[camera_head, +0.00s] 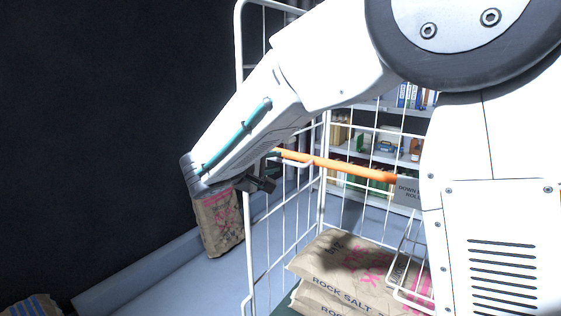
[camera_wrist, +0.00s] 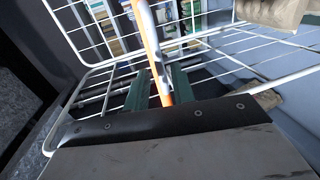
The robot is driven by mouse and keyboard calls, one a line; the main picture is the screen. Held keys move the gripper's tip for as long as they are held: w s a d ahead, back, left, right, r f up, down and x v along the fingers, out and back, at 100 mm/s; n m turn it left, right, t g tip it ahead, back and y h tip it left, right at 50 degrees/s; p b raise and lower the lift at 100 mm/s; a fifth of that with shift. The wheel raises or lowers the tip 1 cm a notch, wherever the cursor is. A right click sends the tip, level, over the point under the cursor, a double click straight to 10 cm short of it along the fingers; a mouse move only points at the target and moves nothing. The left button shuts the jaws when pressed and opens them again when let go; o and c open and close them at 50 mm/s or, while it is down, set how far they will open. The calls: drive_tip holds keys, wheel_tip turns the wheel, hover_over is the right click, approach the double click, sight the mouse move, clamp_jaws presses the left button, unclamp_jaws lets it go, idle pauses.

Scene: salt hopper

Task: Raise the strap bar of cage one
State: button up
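The orange strap bar (camera_head: 335,166) runs across the wire roll cage (camera_head: 323,190), sloping down to the right toward a grey plate. In the wrist view the bar (camera_wrist: 148,42) comes down from the top and passes between the two green fingers of my gripper (camera_wrist: 160,88). The fingers stand apart on either side of the bar, with narrow gaps seeming to show. In the head view my gripper is at the bar's left end, mostly hidden by my wrist. My arm covers the bar's right surroundings.
Rock salt sacks (camera_head: 345,270) lie stacked inside the cage. Shelves (camera_head: 380,152) with books and boxes are behind the cage. White cage wires (camera_wrist: 215,55) surround my gripper closely. A grey sign plate (camera_head: 408,191) shows at the bar's right end.

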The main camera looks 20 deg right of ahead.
sight(279, 160)
drive_tip(key=shift+x, duration=1.95)
clamp_jaws()
